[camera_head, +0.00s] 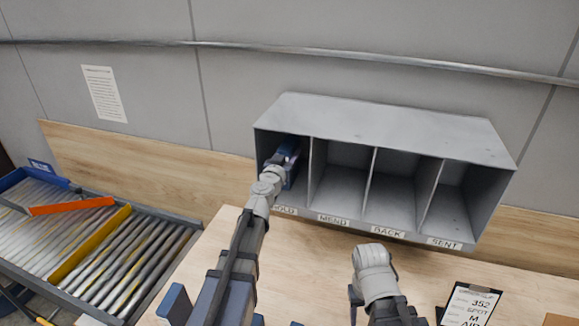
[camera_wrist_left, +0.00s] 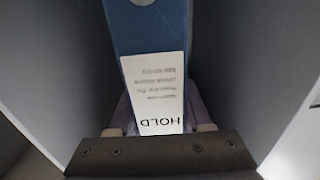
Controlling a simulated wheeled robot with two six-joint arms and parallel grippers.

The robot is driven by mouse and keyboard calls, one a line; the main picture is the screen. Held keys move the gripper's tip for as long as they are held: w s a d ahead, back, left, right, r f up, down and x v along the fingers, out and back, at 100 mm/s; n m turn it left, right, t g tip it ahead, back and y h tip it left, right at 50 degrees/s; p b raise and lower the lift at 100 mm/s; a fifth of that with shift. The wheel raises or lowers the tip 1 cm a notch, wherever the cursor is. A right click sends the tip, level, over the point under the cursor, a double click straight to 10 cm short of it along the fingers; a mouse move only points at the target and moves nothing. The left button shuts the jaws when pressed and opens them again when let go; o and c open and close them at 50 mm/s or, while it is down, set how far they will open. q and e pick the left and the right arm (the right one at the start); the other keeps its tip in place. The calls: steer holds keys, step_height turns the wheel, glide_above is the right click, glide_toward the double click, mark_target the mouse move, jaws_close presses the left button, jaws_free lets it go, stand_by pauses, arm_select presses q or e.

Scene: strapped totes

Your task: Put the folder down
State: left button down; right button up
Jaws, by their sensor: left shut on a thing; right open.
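A blue folder (camera_wrist_left: 150,35) with a white label reading HOLD fills the middle of the left wrist view. It is upright between the grey walls of the leftmost compartment, marked HOLD, of the grey sorter (camera_head: 395,128). My left gripper (camera_wrist_left: 170,125) is shut on the folder's near edge; in the head view the gripper (camera_head: 284,158) reaches inside that compartment. The folder's lower edge is hidden, so I cannot tell if it touches the compartment floor. My right gripper (camera_head: 356,296) is low in front of the sorter, away from the folder, its fingers mostly hidden by its wrist.
The compartments marked MEND, BACK and SENT look empty. A tag card (camera_head: 470,305) lies at the table's front right, beside a brown piece (camera_head: 560,320). The table (camera_head: 300,262) before the sorter is mostly bare.

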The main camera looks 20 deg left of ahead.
arm_select(q)
step_height(320, 180, down, 4)
steer(key=b, duration=0.4)
steer(key=shift+d, duration=0.1)
steer(key=shift+w, duration=0.2)
steer(key=shift+c, duration=1.6)
jaws_free()
steer(key=shift+f, duration=0.1)
